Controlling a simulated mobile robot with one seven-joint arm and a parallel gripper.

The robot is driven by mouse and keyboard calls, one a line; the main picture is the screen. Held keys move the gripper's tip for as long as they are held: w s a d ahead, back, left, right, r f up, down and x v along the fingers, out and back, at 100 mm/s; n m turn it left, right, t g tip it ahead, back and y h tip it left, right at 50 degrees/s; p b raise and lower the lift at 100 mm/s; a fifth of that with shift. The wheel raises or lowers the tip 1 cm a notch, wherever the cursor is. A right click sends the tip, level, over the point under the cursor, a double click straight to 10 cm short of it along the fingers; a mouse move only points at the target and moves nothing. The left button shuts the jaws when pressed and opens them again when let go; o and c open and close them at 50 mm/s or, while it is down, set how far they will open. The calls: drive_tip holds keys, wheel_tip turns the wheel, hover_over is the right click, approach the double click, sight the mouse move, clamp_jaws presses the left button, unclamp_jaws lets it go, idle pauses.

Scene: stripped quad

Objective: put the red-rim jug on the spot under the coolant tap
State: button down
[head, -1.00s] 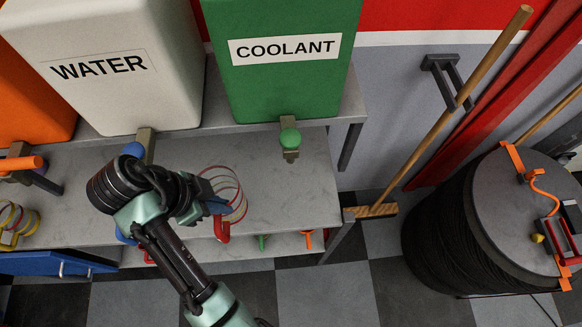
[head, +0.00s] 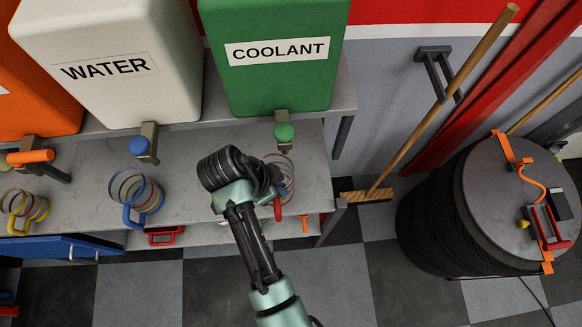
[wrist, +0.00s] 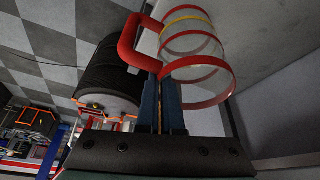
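The red-rim jug is clear with red bands and a red handle. It shows in the head view (head: 279,207), partly hidden behind my wrist, and in the wrist view (wrist: 198,45). My gripper (wrist: 158,78) has its two fingers closed at the jug's red handle. In the head view my gripper's fingers are hidden by the wrist. The jug is at the right part of the bench, below and near the green coolant tap (head: 284,132) on the green COOLANT tank (head: 280,85). I cannot tell whether the jug touches the bench.
A blue-rim jug (head: 134,217) stands below the blue water tap (head: 139,146). A yellow-rim jug (head: 15,228) stands at the far left near the orange tap (head: 30,156). A broom (head: 440,105) leans right of the bench, beside a black drum (head: 440,220).

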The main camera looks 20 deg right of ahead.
sight(289, 188)
drive_tip(key=shift+w+d, duration=0.1)
drive_tip(key=shift+d, duration=0.65)
drive_tip(key=p+x, duration=0.1)
drive_tip(key=x, duration=0.2)
drive_tip(key=shift+d+p, duration=0.1)
drive_tip(key=shift+p, duration=0.25)
drive_tip(key=shift+f, duration=0.45)
drive_tip(key=c, duration=1.5)
unclamp_jaws()
drive_tip(key=shift+f, duration=0.15)
drive_tip(key=o, duration=0.4)
